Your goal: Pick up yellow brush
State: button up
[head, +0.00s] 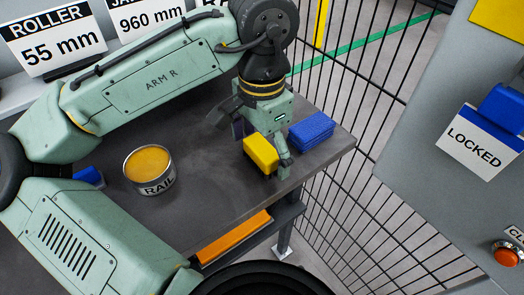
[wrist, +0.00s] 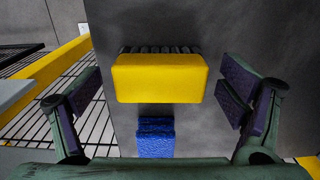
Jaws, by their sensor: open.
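The yellow brush (head: 262,153) lies on the grey table near its right end. In the wrist view the yellow brush (wrist: 160,78) shows its yellow back, with a strip of dark bristles along its far edge. My gripper (head: 262,150) is above and around the brush in the head view, hiding part of it. In the wrist view my gripper (wrist: 165,100) is open, with one purple-padded finger on each side of the brush and a gap on both sides. I see no contact between the fingers and the brush.
A blue block (head: 311,131) lies close to the right of the brush; it also shows in the wrist view (wrist: 155,138). A round tin (head: 150,172) labelled RAIL stands left on the table (head: 215,190). A black wire fence (head: 375,120) stands beyond the table's right edge.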

aim_at(262, 147)
jog(key=shift+c, duration=0.4)
jog(key=c, duration=1.2)
jog(key=shift+r, duration=0.1)
jog(key=shift+c, duration=0.2)
jog(key=shift+r, duration=0.5)
notch_tip(262, 147, up, 2)
jog(key=shift+r+b, duration=0.15)
jog(key=shift+b, duration=0.35)
jog(key=s+d+b, duration=0.1)
jog(key=s+d, duration=0.2)
jog(key=s, duration=0.4)
jog(key=s+d+r+b, duration=0.1)
jog(key=s+d+b, duration=0.1)
jog(key=s, duration=0.6)
jog(key=shift+d+r, duration=0.3)
jog(key=shift+d, duration=0.1)
jog(key=o, duration=0.6)
jog(key=c, duration=0.5)
